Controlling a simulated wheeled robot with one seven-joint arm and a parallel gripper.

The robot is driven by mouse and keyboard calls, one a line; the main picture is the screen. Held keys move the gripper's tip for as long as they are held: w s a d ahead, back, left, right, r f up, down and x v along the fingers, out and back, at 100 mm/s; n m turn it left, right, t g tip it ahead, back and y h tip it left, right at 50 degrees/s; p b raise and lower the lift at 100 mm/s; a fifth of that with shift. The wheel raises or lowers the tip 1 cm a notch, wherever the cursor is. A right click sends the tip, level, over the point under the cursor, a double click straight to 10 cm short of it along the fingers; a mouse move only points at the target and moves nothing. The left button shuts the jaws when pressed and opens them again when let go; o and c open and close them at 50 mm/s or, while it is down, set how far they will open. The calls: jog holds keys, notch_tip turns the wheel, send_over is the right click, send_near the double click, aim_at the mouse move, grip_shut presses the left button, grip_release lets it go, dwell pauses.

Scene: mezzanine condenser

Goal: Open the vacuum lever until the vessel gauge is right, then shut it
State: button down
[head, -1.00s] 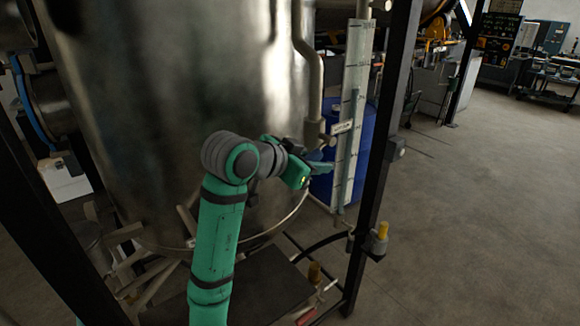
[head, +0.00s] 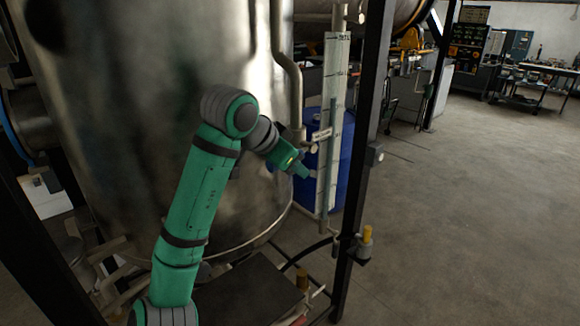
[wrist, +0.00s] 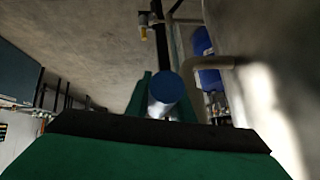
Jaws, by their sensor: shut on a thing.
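The vessel (head: 170,110) is a large, shiny metal tank filling the left of the head view. A tall white scale (head: 342,75), which looks like the vessel gauge, stands to its right with a blue-grey column (head: 331,125) along it. The column top is a little above mid-scale; the markings are too small to read. My gripper (head: 304,171) is beside the scale, below a pipe fitting. In the wrist view its fingers are shut on a cylinder with a round blue end (wrist: 168,88), apparently the vacuum lever's grip. The rest of the lever is hidden.
A dark upright post (head: 363,140) stands right of the scale. A yellow-capped fitting (head: 366,234) is on it. A grey pipe (head: 292,80) runs down the vessel's side, and a blue drum (head: 345,160) is behind the scale. The floor to the right is open.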

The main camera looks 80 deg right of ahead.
jog(key=shift+r, duration=0.15)
jog(key=c, duration=1.6)
grip_release()
jog(key=shift+o, duration=0.2)
jog(key=v, duration=1)
jog(key=shift+w+a+r, duration=0.15)
jog(key=shift+a+r, duration=0.05)
jog(key=shift+a, duration=0.1)
